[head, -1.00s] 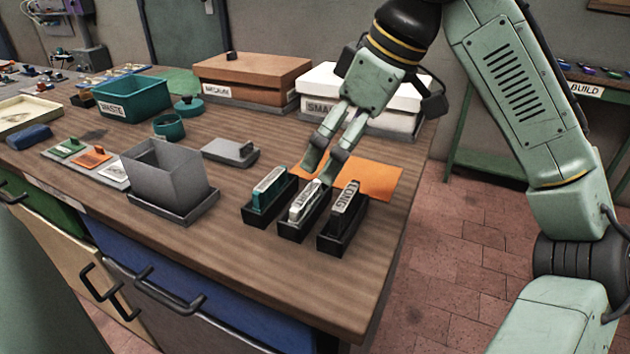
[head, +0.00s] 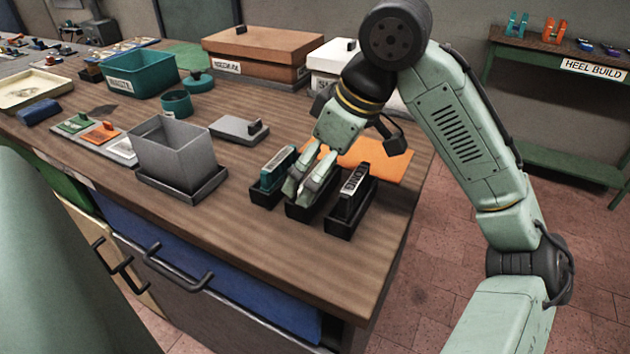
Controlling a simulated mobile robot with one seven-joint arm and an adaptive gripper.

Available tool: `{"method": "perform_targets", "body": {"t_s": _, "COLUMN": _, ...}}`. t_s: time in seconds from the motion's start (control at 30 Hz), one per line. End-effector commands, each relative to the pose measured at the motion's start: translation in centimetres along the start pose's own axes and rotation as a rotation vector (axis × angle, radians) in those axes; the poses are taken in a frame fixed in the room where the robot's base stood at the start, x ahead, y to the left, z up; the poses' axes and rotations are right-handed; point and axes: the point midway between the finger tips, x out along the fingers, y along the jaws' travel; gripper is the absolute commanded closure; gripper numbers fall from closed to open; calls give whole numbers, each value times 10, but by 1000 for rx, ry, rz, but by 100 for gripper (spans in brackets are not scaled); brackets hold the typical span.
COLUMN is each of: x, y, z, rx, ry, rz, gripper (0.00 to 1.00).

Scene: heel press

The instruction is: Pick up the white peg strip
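The white peg strip sits in the middle of three black holders (head: 306,213) near the table's right end. In the head view my fingers hide most or all of it. My gripper (head: 300,189) points down over this middle holder, with its two fingertips at the strip's place, close together. I cannot tell whether they are closed on the strip or just around it. A teal strip (head: 276,168) stands upright in the left holder, and a dark strip marked LONG (head: 353,191) stands in the right holder.
An orange sheet (head: 375,160) lies behind the holders. A grey open box (head: 174,155) and a grey lid with a knob (head: 238,129) are to the left. Brown (head: 262,52) and white lidded boxes stand behind. The table front is clear.

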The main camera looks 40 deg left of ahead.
Motion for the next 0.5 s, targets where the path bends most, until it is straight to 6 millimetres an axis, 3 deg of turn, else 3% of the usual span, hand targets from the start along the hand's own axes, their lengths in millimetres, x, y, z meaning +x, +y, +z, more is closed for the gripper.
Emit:
{"method": "perform_targets", "body": {"t_s": 0.27, "x": 4, "y": 0, "z": 0, "rx": 0, "ry": 0, "rz": 1, "gripper": 0}}
{"method": "perform_targets", "body": {"t_s": 0.5, "x": 4, "y": 0, "z": 0, "rx": 0, "ry": 0, "rz": 1, "gripper": 16}}
